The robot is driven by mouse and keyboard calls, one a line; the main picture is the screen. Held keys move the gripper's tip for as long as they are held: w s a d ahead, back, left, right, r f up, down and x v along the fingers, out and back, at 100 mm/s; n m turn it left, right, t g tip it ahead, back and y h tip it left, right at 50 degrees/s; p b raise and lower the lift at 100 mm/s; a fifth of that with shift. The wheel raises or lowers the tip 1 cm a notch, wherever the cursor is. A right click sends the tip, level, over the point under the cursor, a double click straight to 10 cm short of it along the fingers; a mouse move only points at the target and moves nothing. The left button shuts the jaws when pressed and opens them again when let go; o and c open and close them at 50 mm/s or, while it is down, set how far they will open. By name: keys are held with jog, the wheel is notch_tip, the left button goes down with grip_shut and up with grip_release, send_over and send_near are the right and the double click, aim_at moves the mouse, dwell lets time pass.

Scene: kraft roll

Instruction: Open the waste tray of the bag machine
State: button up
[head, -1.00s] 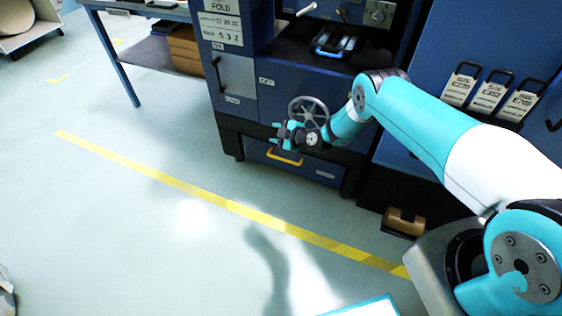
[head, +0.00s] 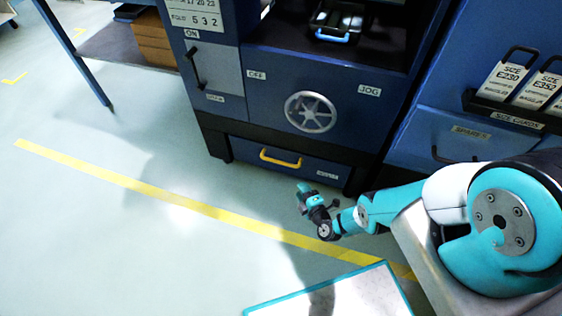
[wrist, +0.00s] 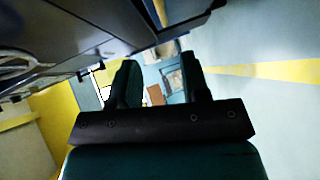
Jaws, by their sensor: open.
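The waste tray (head: 239,153) is a low blue drawer at the bottom of the bag machine (head: 277,100), with a yellow handle (head: 281,161) on its front. It looks shut, flush with the dark frame. My gripper (head: 304,190) is low in front of the machine, just right of and nearer than the handle, apart from it. In the wrist view my gripper (wrist: 155,85) has its two dark fingers spread with nothing between them.
A handwheel (head: 310,111) and a lever door (head: 210,68) are above the drawer. A yellow floor line (head: 180,205) runs in front of the machine over open floor. A teal-edged white panel (head: 345,297) is in the near foreground.

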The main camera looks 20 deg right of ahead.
aim_at(282, 163)
jog(key=b+x, duration=1.5)
jog(key=b, duration=0.2)
jog(key=shift+w+a+f+b, duration=0.2)
jog(key=shift+w+b, duration=0.15)
jog(key=shift+w, duration=0.05)
jog(key=shift+w+r, duration=0.1)
grip_shut()
